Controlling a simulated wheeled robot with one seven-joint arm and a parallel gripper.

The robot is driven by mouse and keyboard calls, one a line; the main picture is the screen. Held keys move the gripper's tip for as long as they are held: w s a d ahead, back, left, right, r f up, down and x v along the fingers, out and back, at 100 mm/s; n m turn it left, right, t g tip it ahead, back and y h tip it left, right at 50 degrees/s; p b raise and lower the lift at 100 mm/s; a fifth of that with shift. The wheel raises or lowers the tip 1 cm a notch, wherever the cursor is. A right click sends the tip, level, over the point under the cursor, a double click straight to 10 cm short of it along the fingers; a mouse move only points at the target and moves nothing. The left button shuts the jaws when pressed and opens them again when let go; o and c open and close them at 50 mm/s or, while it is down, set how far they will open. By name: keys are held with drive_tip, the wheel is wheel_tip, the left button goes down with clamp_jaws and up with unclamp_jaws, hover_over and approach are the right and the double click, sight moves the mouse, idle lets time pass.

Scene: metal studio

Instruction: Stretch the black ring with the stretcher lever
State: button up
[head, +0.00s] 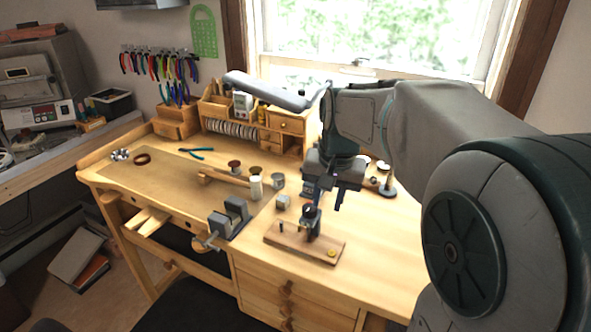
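A stretcher (312,224) with a dark upright post stands on a wooden base (289,241) near the front of the bench. A small black ring shape (309,211) shows at the top of the post; I cannot tell whether it is a separate ring. A short dark pin stands on the left of the base and a brass-coloured disc (331,253) lies on its right. I cannot clearly make out the lever. My gripper (326,196) points down just above and slightly right of the post. Its fingers look apart, with nothing seen between them.
A grey vise (231,217) is on the bench's front edge, left of the stretcher. A dark red ring (142,158) and pliers (197,153) lie far left. The bench right of the stretcher is clear.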

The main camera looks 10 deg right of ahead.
drive_tip(key=w+d+r+m+y+p, duration=0.1)
drive_tip(key=w+d+r+m+p, duration=0.15)
drive_tip(key=w, duration=0.85)
drive_tip(key=shift+m, duration=0.35)
drive_tip(key=f, duration=0.4)
drive_tip(key=w+a+f, duration=0.1)
drive_tip(key=f, duration=0.3)
drive_tip(key=a+f, duration=0.1)
drive_tip(key=f, duration=0.4)
drive_tip(key=shift+w, duration=0.3)
clamp_jaws()
